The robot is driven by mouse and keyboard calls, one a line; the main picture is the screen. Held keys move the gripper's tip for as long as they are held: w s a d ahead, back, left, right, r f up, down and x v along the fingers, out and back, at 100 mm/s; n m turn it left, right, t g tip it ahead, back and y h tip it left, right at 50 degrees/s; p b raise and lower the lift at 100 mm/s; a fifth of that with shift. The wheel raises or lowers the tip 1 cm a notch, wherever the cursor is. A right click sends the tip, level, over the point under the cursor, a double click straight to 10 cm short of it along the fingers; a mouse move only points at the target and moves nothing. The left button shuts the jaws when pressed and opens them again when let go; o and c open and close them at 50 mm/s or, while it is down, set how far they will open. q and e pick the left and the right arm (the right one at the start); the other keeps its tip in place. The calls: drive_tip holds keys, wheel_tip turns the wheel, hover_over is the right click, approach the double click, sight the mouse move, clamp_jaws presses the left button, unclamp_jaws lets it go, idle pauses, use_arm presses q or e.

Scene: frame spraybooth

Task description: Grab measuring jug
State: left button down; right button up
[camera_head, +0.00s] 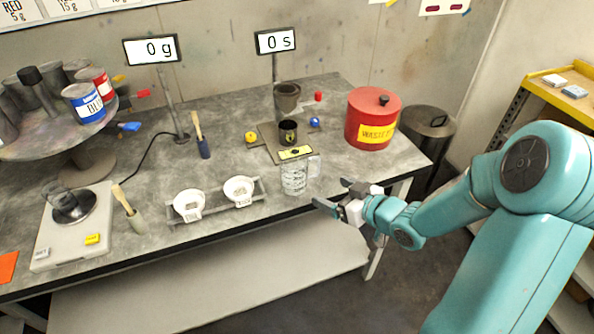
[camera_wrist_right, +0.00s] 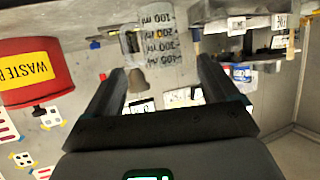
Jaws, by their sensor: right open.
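The measuring jug (camera_head: 294,178) is clear, with a handle on its right side, and stands upright near the table's front edge. My right gripper (camera_head: 331,193) is open and empty, just right of the jug and apart from it. In the right wrist view, which looks upside down, the jug's ml markings (camera_wrist_right: 160,40) show beyond the gap between the two dark fingers of the right gripper (camera_wrist_right: 162,68). My left gripper is not in view.
The rack with two white cups (camera_head: 188,203) stands left of the jug. Behind the jug are a yellow-labelled plate (camera_head: 296,153) and a dark cup (camera_head: 288,132). The red waste bin (camera_head: 372,112) stands at the table's right end. A scale (camera_head: 72,232) is at far left.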

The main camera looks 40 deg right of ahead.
sight(302, 180)
drive_tip(key=p+x, duration=0.1)
drive_tip(key=x, duration=0.9)
drive_tip(key=shift+w+a+f, duration=0.1)
drive_tip(key=shift+w+f, duration=0.25)
drive_tip(key=shift+w, duration=0.2)
drive_tip(key=p+x, duration=0.2)
drive_tip(key=x, duration=0.2)
drive_tip(key=shift+w, duration=0.35)
drive_tip(key=shift+w+f, duration=0.1)
drive_tip(key=shift+f, duration=0.05)
drive_tip(key=c, duration=0.9)
